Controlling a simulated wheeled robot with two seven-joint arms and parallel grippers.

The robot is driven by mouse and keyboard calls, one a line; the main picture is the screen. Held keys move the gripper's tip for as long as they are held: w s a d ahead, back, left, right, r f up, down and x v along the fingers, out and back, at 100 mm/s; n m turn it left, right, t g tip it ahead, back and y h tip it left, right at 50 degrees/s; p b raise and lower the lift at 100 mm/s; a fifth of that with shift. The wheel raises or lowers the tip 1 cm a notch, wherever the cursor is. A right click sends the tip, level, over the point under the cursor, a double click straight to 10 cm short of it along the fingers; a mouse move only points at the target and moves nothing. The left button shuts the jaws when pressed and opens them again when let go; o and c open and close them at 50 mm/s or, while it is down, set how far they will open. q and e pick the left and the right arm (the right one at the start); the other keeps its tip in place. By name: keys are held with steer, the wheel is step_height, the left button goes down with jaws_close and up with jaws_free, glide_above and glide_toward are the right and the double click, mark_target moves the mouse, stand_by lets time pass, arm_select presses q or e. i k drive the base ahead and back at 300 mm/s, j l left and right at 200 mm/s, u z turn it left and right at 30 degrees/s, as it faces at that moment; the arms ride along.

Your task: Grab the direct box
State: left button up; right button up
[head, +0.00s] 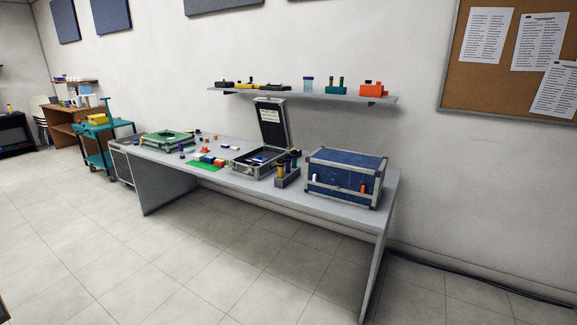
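I cannot tell for sure which item is the direct box. Small box-like candidates include an orange box (373,90) at the right end of the wall shelf and small dark and yellow devices (245,86) at its left. An open hard case (252,169) with its lid raised and a white label stands on the table, with a small blue item (259,160) inside. Colored blocks (213,160) lie on a green mat (205,166). Neither of my grippers is in view.
A long grey table (225,182) stands along the wall, holding a closed blue case (344,179) and a bottle rack (288,176). The wall shelf (300,95) is above. A teal cart (97,140) is at the left. The tiled floor in front is clear; a cable runs along the right wall.

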mark_target(208, 159)
steer(key=i+j, duration=0.2)
steer(key=i, duration=0.3)
steer(key=i+j, duration=0.25)
steer(key=i, duration=0.2)
steer(key=i+j+u, duration=0.1)
steer(key=i, duration=0.4)
steer(key=i+j+u, duration=0.1)
steer(key=i+j, duration=0.2)
steer(key=i, duration=0.3)
steer(key=i+j+u, duration=0.15)
steer(key=i+j, duration=0.15)
steer(key=i, duration=0.25)
steer(key=i+j+u, duration=0.1)
steer(key=i, duration=0.5)
steer(key=i+j+u, duration=0.15)
steer(key=i, duration=0.5)
steer(key=j, duration=0.1)
